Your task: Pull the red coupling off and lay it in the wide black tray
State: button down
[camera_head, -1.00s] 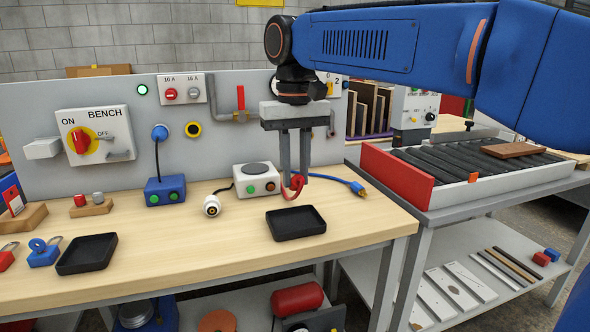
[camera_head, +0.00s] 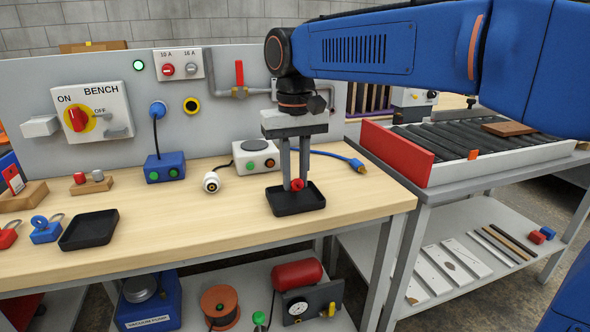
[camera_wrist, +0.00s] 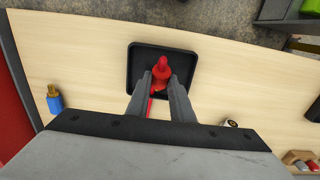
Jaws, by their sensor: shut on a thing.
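My gripper (camera_head: 296,183) is shut on the red coupling (camera_head: 299,185), low at a black tray (camera_head: 301,209) near the bench's right front. In the wrist view, the coupling (camera_wrist: 161,70) lies between the fingertips (camera_wrist: 162,77), over the inside of that tray (camera_wrist: 190,60). A thin red strip shows below the coupling between the fingers. I cannot tell whether the coupling touches the tray floor. The blue hose (camera_head: 340,156) lies on the bench behind, its brass end (camera_head: 361,168) bare and apart from the coupling.
A second black tray (camera_head: 88,229) lies at the bench's left front. A white plug (camera_head: 211,182) and a grey box with buttons (camera_head: 256,157) stand behind the right tray. The bench between the two trays is clear. The roller conveyor (camera_head: 470,150) is to the right.

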jog(key=c, duration=1.5)
grip_release()
notch_tip(320, 180, up, 17)
jog(key=shift+r, duration=0.15)
